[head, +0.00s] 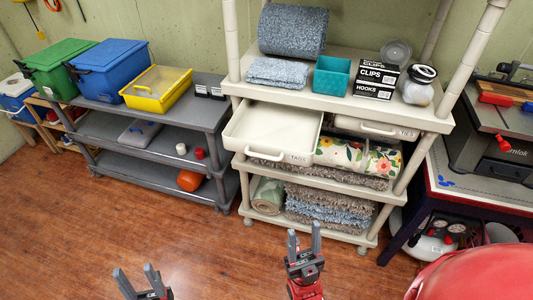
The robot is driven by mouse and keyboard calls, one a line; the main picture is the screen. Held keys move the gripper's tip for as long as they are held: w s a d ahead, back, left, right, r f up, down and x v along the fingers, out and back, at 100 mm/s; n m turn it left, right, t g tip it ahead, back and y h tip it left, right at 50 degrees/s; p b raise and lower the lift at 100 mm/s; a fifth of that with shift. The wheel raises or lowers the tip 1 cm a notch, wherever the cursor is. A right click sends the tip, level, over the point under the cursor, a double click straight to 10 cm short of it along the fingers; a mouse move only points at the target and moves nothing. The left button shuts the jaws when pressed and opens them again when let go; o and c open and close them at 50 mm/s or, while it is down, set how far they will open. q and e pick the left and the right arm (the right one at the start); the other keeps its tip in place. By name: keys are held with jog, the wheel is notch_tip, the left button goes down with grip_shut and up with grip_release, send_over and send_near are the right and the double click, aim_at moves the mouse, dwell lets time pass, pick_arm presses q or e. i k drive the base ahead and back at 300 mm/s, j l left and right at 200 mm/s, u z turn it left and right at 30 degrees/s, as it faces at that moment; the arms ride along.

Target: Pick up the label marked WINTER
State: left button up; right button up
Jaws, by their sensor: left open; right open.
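No label that I can read as WINTER shows in the head view. Two small dark items with pale faces, a left one (201,90) and a right one (217,93), stand on the grey shelf's top; any writing on them is too small to read. A white drawer (270,128) on the beige rack is pulled out, its front marked TAGS, and the visible part of its inside looks empty. My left gripper (137,273) is open and empty at the bottom left. My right gripper (304,236) is open and empty above the floor, in front of the rack.
The grey shelf (150,148) holds a yellow bin (157,90), a blue bin (110,68) and a green bin (62,62). The beige rack (430,118) holds a teal box (332,76), rugs and boxes. A red rounded object (480,275) fills the bottom right. Wood floor (90,215) is clear at left.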

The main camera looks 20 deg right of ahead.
aim_at(48, 90)
jog(key=i+j, duration=0.2)
jog(key=j, duration=0.25)
jog(key=i+j, duration=0.15)
jog(key=j, duration=0.25)
jog(key=i+j, duration=0.2)
jog(key=j, duration=0.25)
jog(key=i+j, duration=0.2)
jog(key=j, duration=0.2)
jog(key=i+j, duration=0.15)
jog(key=j, duration=0.3)
jog(key=i+j, duration=0.2)
jog(key=j, duration=0.2)
jog(key=i+j, duration=0.15)
jog(key=j, duration=0.3)
jog(key=i+j, duration=0.2)
jog(key=j, duration=0.25)
